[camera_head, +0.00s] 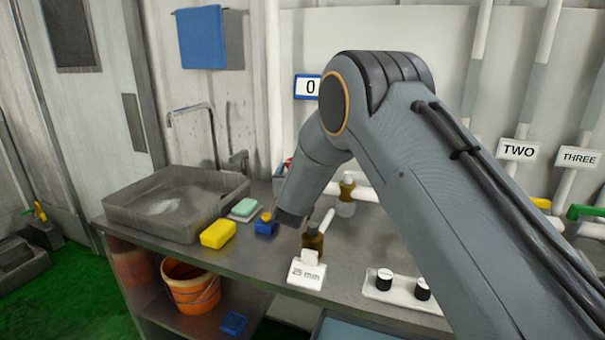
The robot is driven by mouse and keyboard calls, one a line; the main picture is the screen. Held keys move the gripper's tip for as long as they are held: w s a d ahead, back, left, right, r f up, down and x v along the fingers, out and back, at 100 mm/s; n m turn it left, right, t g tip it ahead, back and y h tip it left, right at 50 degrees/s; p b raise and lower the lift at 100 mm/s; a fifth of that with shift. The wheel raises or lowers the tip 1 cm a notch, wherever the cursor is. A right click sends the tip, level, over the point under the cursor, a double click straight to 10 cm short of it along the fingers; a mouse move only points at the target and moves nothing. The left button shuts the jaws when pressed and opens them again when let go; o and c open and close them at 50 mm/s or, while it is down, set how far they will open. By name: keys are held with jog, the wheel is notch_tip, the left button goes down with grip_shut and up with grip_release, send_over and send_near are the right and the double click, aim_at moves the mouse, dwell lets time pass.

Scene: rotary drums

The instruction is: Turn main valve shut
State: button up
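I cannot pick out a valve marked as the main one. A green lever handle (588,212) sits on white pipework at the right edge, below the "THREE" sign. A yellow handle (542,203) shows partly behind my arm, below the "TWO" sign. A small red part (288,162) shows by the back wall left of my arm. My gripper (289,217) points down over the bench, near a bottle and a blue block. Its fingers cannot be made out, and my arm hides much of the pipework.
The grey bench (255,262) holds a sink (175,205), a yellow sponge (218,233), a blue block (265,227), a brown bottle (313,240), a "25 mm" sign (307,273) and a white tray with black-topped knobs (405,292). An orange bucket (192,287) stands below.

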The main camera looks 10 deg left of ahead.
jog(key=shift+a+m+h, duration=0.15)
jog(key=shift+m+h, duration=0.25)
jog(key=shift+h, duration=0.3)
jog(key=o, duration=0.8)
jog(key=shift+o, duration=0.2)
jog(key=s+b, duration=0.2)
jog(key=s, duration=0.5)
jog(key=shift+s+d, duration=0.25)
jog(key=shift+s, duration=0.15)
